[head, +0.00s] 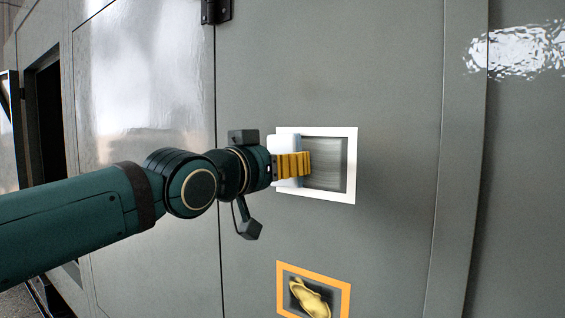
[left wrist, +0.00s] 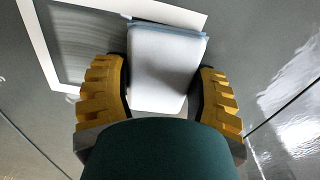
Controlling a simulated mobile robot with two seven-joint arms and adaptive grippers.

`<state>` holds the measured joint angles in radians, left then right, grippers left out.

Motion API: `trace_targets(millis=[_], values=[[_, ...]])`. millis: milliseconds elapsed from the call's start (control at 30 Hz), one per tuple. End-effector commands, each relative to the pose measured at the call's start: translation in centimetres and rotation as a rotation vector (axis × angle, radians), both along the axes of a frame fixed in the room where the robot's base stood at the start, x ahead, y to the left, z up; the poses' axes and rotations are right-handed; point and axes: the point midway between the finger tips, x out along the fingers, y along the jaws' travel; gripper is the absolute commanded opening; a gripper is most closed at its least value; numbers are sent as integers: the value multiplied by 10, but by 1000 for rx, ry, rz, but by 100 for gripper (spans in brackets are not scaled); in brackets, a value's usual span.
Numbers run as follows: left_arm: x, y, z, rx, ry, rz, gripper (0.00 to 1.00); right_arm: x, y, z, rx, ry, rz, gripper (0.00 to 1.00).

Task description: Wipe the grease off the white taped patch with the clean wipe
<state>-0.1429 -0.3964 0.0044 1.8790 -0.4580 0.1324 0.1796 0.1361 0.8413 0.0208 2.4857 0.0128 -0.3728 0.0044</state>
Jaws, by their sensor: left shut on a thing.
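The white taped patch (head: 351,170) is a white square frame on the grey panel. Inside it is a darker grey area with faint streaks. My left gripper (head: 300,165) is at the left part of the patch, its yellow fingers shut on the clean wipe (head: 284,146), a folded white pad with a bluish edge. The wipe overlaps the left side of the frame; I cannot tell whether it touches the panel. The left wrist view shows the wipe (left wrist: 166,70) between both fingers and the frame (left wrist: 40,50) at upper left. My right gripper is not in view.
Below the patch, an orange taped square (head: 346,300) surrounds a dark smear and a crumpled yellow thing (head: 311,298). A black hinge (head: 216,10) is above left. A dark opening (head: 48,115) lies at far left. The panel right of the patch is clear.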

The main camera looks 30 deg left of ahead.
Motion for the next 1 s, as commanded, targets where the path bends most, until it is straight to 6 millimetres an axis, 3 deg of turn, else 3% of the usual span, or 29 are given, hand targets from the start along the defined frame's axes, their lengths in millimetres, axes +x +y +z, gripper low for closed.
trace_targets(millis=[633,1000], values=[[-53,4,-1,0,-1,0,34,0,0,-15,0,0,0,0],[-60,5,0,0,0,0,34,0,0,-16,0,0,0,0]])
